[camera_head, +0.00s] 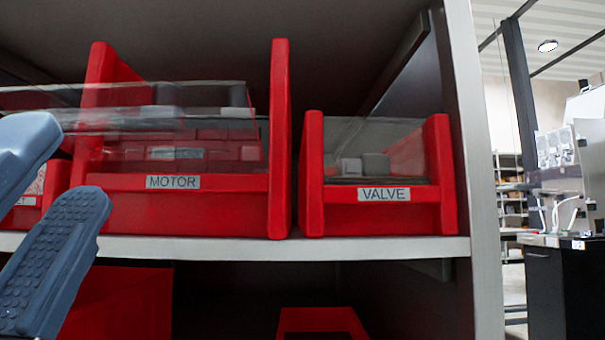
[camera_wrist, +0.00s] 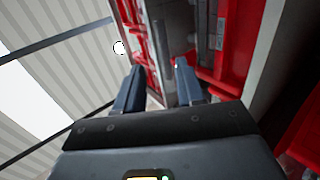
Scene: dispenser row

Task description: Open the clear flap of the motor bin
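The motor bin (camera_head: 222,206) is a red bin labelled MOTOR, in the middle left of the shelf in the head view. Its clear flap (camera_head: 225,155) shows as a see-through pane over the front opening, with blocky contents behind it. Clear edges also stick out to the left above it; I cannot tell whether they all belong to this flap. My gripper (camera_head: 72,160) is at the left edge, in front and left of the bin, with its two blue-grey fingers apart. In the wrist view my gripper (camera_wrist: 160,82) also has spread fingers facing red bins; contact with the flap is unclear.
The red valve bin (camera_head: 382,218) stands to the right, near the shelf's upright (camera_head: 478,150). Part of another red bin (camera_head: 28,218) shows at the left. Red bins (camera_head: 120,300) sit on the shelf below. Open room lies right of the upright.

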